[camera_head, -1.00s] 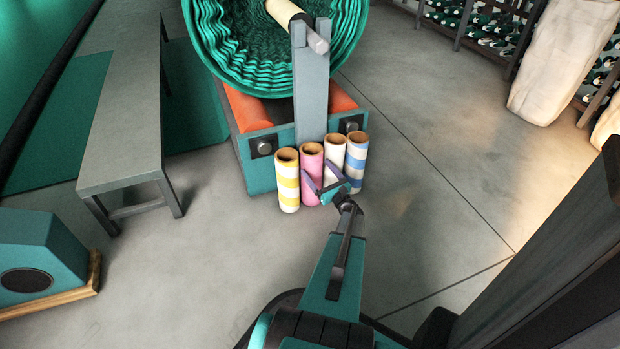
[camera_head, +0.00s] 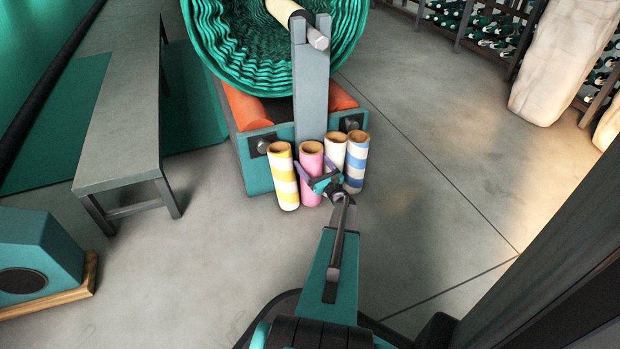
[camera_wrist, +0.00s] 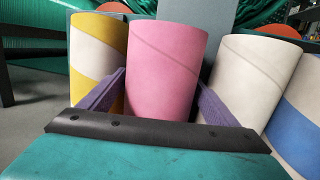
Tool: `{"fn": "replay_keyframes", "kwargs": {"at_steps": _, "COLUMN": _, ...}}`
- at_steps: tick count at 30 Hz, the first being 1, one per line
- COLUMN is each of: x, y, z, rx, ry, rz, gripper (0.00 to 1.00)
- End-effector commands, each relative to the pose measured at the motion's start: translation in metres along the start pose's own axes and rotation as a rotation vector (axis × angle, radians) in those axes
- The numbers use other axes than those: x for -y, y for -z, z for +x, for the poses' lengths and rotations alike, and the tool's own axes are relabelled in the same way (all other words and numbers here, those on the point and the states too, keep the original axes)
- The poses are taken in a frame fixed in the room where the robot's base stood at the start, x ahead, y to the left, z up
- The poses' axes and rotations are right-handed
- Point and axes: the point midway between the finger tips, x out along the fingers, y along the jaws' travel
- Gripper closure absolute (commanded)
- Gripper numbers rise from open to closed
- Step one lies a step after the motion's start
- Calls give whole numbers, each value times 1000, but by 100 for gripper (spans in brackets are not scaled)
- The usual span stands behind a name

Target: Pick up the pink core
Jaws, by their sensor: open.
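The pink core (camera_head: 311,172) is a hollow upright tube on the floor, standing in a row in front of the net roller stand. In the wrist view the pink core (camera_wrist: 163,68) is in the middle, between the two purple fingers. My gripper (camera_head: 318,178) is open in front of it, and it also shows in the wrist view (camera_wrist: 160,98). One finger is at the gap beside the yellow-striped core, the other at the gap beside the white core. Whether the fingers touch the pink core cannot be told. Its lower part is hidden by my gripper.
A yellow-and-white core (camera_head: 284,177) stands close on the left. A white core (camera_head: 336,148) and a blue-and-white core (camera_head: 356,162) stand on the right. Behind them is the teal roller stand (camera_head: 258,172). A grey bench (camera_head: 120,120) is at left. Floor at right is clear.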

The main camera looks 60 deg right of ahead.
Motion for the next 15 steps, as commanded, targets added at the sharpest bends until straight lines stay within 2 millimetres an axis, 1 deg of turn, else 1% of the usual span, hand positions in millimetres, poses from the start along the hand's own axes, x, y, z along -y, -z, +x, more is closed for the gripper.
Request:
{"fn": "replay_keyframes", "kwargs": {"at_steps": 10, "x": 0, "y": 0, "z": 0, "rx": 0, "ry": 0, "rz": 0, "gripper": 16}}
{"fn": "replay_keyframes", "kwargs": {"at_steps": 15, "x": 0, "y": 0, "z": 0, "rx": 0, "ry": 0, "rz": 0, "gripper": 45}}
